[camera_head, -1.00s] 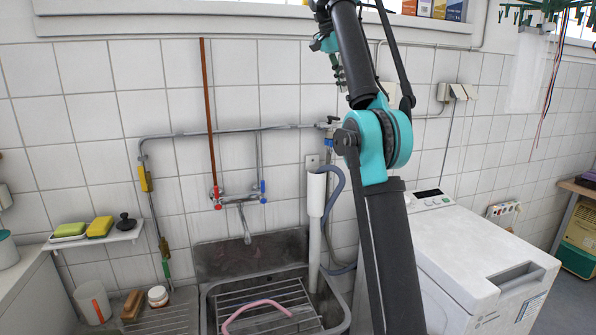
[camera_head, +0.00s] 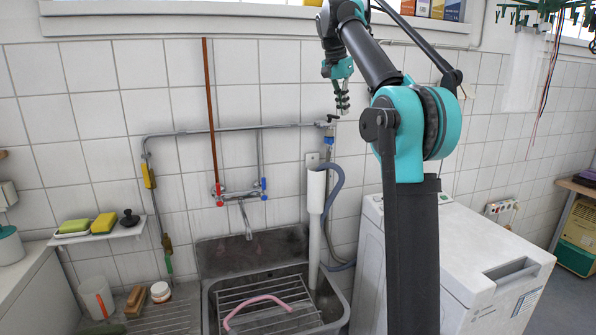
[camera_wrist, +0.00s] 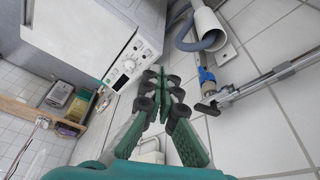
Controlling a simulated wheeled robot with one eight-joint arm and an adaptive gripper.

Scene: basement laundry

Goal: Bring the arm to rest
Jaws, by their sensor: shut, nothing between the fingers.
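My arm rises in front of the wall in the head view, bent at a teal elbow joint. My gripper (camera_head: 342,104) hangs from the far end of the arm, pointing down, in front of the white tiles and just above the pipe by the tap valve. It is shut and empty. In the wrist view the green fingers of my gripper (camera_wrist: 161,76) meet at their dark tips, with nothing between them. No object is in contact with the gripper in either view.
A metal sink (camera_head: 212,310) with a rack and pink hose lies below. A white washing machine (camera_head: 470,250) stands at the right; it also shows in the wrist view (camera_wrist: 95,30). A grey drain hose (camera_head: 335,190) and wall pipe (camera_head: 230,129) run near the gripper. A shelf (camera_head: 100,235) holds sponges.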

